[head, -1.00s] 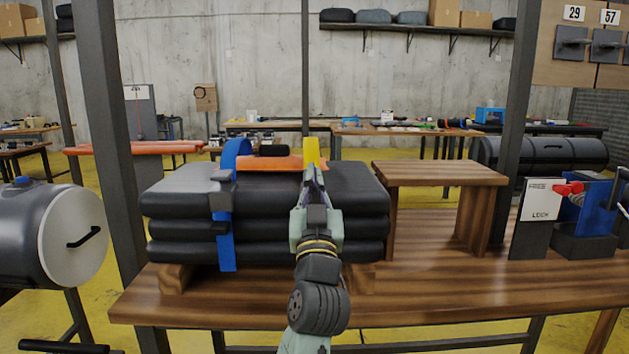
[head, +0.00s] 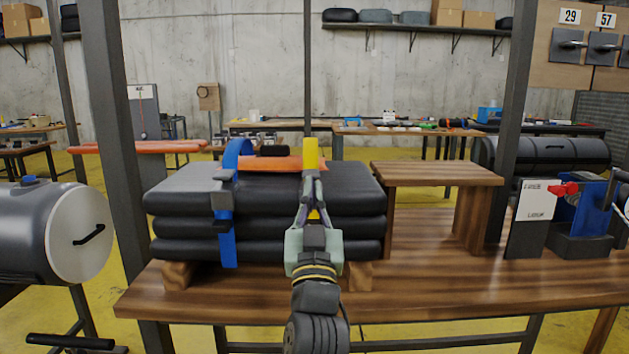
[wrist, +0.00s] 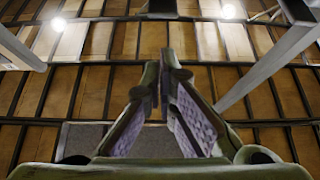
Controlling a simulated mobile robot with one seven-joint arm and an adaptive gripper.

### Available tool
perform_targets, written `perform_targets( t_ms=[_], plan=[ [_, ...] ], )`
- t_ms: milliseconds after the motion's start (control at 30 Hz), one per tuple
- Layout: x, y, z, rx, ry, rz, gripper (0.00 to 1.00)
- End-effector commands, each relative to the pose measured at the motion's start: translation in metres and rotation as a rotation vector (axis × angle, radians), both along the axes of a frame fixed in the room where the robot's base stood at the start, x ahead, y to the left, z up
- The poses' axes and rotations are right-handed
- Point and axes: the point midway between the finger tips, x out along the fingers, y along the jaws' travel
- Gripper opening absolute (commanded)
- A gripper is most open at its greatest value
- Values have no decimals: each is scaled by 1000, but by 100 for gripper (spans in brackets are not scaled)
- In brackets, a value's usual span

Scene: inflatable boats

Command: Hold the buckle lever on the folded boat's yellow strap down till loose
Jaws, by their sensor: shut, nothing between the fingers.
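The folded boat (head: 280,184) is a dark grey stack of several layers on wooden blocks on the bench. Its yellow strap (head: 311,153) shows over the top edge, and a little yellow shows lower between my finger links. My gripper (head: 311,177) is shut and empty, fingers pointing up, in front of the strap at the boat's upper front edge. It hides most of the strap's front, and I cannot make out the buckle lever or whether the fingers touch it. In the wrist view my gripper (wrist: 165,62) shows with its tips together against the ceiling; no strap shows there.
A blue strap (head: 228,242) with a grey buckle (head: 222,199) runs down the boat's left side. An orange piece (head: 280,164) lies on top. A wooden stand (head: 437,174) is to the right.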

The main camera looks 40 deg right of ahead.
Motion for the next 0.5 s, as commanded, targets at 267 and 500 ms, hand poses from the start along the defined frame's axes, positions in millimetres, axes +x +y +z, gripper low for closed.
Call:
perform_targets(
  t_ms=[267,500],
  plan=[
    [-19,12,-16,0,-1,-1,0],
    [-20,13,-16,0,-1,-1,0]
  ],
)
